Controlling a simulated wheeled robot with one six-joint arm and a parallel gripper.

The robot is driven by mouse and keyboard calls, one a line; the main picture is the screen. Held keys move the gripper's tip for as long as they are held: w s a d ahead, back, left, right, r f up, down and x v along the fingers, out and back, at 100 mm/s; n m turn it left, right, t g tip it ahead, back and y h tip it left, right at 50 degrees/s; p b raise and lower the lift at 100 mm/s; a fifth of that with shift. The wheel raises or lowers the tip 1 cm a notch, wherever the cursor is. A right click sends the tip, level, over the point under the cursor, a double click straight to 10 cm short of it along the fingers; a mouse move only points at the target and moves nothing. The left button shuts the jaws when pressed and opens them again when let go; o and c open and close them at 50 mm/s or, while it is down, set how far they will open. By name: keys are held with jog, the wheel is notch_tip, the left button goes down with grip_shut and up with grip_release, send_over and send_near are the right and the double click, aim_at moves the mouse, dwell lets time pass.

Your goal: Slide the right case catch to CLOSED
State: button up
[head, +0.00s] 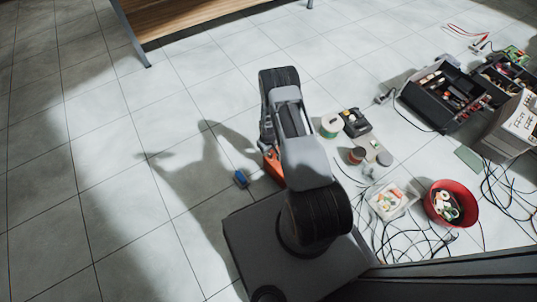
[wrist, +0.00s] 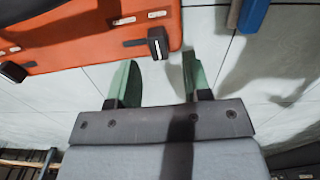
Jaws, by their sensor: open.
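The orange case (wrist: 85,35) fills the upper left of the wrist view. Two black catches show on its near edge: one on the picture's right (wrist: 158,43) and one at the far left (wrist: 13,71). Small white labels sit by them, too small to read. My gripper (wrist: 159,70) is open and empty, its green fingers apart. The right-hand catch lies just beyond the fingertips, roughly in line with the gap; I cannot tell whether they touch. In the head view the case (head: 272,166) is mostly hidden behind my arm.
A blue object (head: 241,178) lies on the tiles left of the case; it also shows in the wrist view (wrist: 253,15). Right of my arm are spools, a red bowl (head: 441,207), loose cables and a black toolbox (head: 438,96). The floor to the left is clear.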

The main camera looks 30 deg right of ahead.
aim_at(270, 155)
jog(key=shift+f+b, duration=0.4)
jog(key=shift+f, duration=0.95)
jog(key=shift+c, duration=0.2)
grip_shut()
